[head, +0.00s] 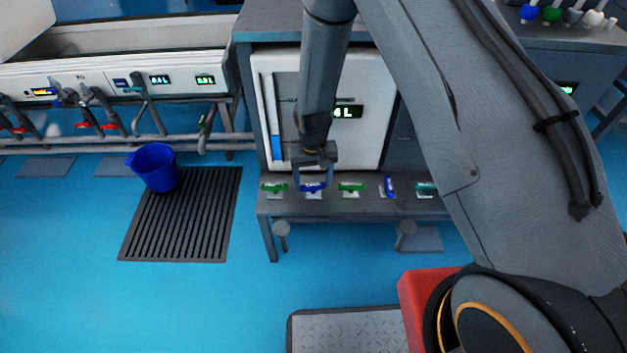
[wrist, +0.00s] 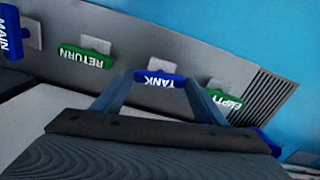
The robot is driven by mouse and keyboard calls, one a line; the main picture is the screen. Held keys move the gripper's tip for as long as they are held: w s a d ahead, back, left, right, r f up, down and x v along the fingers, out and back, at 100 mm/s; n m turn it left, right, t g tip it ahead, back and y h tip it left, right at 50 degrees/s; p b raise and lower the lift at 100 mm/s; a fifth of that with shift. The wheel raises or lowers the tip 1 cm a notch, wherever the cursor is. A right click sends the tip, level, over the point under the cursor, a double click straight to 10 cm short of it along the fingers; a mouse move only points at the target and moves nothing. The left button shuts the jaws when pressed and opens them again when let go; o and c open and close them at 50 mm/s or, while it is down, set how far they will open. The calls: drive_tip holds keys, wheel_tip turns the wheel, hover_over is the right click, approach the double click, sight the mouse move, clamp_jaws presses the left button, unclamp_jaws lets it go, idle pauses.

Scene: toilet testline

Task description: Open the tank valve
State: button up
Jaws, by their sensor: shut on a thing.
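The tank valve is a blue handle marked TANK (wrist: 160,80), lying crosswise in front of a pale plate. It also shows in the head view (head: 313,187), second from the left in a row of valve handles on the bench front. My gripper (wrist: 161,81) is shut on this handle, one finger at each end of it. In the head view my gripper (head: 312,184) reaches down to the handle from above and partly covers it.
The green EMPTY handle (head: 274,188) and green RETURN handle (head: 351,187) lie crosswise on either side. The blue MAIN handle (head: 388,187) stands upright farther right. A white panel (head: 361,83) with a level gauge rises behind. A blue bucket (head: 154,168) stands on a floor grate (head: 196,225).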

sight(313, 184)
drive_tip(key=n+p, duration=0.1)
drive_tip(key=n, duration=0.5)
idle(0.6)
drive_tip(key=o, duration=1.1)
drive_tip(key=shift+c, duration=0.2)
wheel_tip(313, 184, up, 7)
drive_tip(key=shift+r, duration=0.4)
